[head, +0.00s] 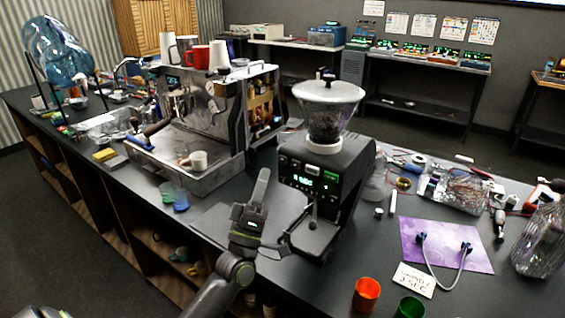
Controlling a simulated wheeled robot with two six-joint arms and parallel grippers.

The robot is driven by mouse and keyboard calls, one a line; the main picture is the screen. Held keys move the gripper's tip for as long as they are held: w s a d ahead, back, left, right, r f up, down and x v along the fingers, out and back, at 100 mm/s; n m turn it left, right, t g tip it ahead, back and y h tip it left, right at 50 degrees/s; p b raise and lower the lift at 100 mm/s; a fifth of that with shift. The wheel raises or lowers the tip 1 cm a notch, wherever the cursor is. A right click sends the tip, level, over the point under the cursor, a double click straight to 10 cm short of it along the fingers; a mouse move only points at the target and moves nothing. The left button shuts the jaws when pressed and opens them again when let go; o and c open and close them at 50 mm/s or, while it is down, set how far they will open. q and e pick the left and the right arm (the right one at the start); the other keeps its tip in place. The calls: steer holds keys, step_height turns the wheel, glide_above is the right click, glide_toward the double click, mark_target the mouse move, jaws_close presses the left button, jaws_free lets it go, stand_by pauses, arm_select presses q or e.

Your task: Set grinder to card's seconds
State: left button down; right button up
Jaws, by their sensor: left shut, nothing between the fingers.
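The black grinder (350,186) stands upright on the counter, with a clear bean hopper (326,120) on top. Its front panel has small buttons and a lit green display (302,181); the digits are too small to read surely. A white card (413,280) lies at the front right; its lower line seems to read "3 SEC", and its upper line is hard to read. My left gripper (264,173) is shut and empty, pointing up just left of the grinder's front panel, apparently apart from it. My right gripper is not in view.
A steel espresso machine (215,110) with cups on top stands left of the grinder. A purple mat (446,246) with a cable, an orange cup (366,294) and a green cup (410,308) are at the right.

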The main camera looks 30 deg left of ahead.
arm_select(q)
steer(key=shift+w+d+b, duration=0.15)
steer(key=shift+w+b, duration=0.2)
steer(key=shift+w, duration=1.6)
steer(key=shift+w, duration=0.1)
stand_by(0.4)
steer(key=shift+w, duration=0.35)
steer(key=shift+w, duration=0.3)
stand_by(0.6)
steer(key=shift+s, duration=0.8)
steer(key=shift+s, duration=0.1)
steer(key=shift+s+p, duration=0.7)
steer(key=shift+s, duration=1.7)
